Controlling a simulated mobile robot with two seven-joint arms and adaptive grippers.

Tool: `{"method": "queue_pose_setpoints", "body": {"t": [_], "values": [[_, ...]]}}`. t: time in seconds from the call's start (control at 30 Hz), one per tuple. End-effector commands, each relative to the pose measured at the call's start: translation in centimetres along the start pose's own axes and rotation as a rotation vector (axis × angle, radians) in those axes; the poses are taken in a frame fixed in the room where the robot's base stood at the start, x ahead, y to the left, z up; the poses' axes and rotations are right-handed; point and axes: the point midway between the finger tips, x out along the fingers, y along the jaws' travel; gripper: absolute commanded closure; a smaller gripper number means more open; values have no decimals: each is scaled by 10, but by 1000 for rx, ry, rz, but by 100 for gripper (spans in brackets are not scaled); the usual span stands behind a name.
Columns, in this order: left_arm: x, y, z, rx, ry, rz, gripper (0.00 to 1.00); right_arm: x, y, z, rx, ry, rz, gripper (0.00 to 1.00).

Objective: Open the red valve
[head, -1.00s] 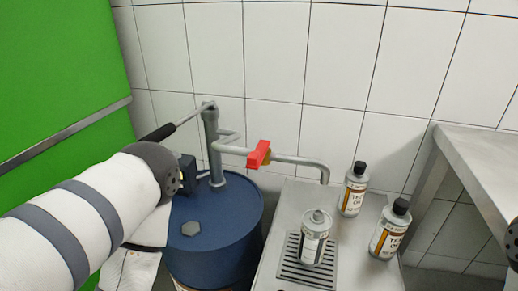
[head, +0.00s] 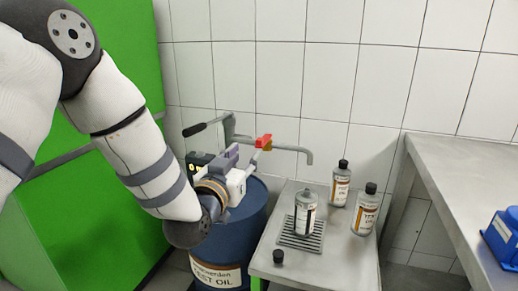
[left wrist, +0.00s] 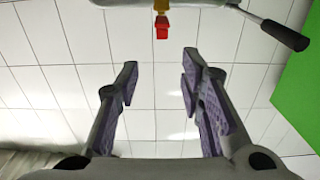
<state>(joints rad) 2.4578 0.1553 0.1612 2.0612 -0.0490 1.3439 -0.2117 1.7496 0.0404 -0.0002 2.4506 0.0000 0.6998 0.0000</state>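The red valve (head: 263,141) sits on the grey outlet pipe (head: 292,149) of the hand pump, above the blue oil drum (head: 240,225). In the left wrist view the red valve (left wrist: 161,28) hangs from its yellow body (left wrist: 161,4), beyond the fingertips and roughly centred between them. My left gripper (head: 243,157) is just below and left of the valve in the head view. Its purple-padded fingers (left wrist: 160,75) are spread wide with nothing between them. I see a gap between fingers and valve in the wrist view. My right gripper is out of view.
The pump lever (head: 206,127) with its black grip reaches left above my left gripper. An open bottle (head: 305,212) stands on the drain grate under the spout, a black cap (head: 278,257) nearby. Two capped bottles (head: 340,183) (head: 365,208) stand behind. A metal table (head: 470,185) is right.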

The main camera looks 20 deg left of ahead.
Motion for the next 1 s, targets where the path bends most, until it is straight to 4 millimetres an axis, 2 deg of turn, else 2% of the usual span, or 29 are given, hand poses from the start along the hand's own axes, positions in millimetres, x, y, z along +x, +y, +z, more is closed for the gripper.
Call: {"method": "queue_pose_setpoints", "body": {"t": [0.13, 0.3, 0.5, 0.63, 0.87, 0.9, 1.0], "values": [[24, -1, 3, 1, 2, -2, 65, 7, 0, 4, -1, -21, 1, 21], [68, 0, 8, 1, -4, -1, 65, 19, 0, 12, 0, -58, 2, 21], [108, 0, 7, 1, -4, -1, 65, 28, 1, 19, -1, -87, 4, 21], [118, 0, 4, 1, -2, 0, 65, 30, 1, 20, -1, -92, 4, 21], [120, 0, 1, 1, -1, 0, 65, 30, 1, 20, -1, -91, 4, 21], [120, 0, 1, 1, -1, 0, 67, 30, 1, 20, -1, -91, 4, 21], [120, 0, 1, 1, -1, 0, 90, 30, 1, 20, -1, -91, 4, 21]]}}
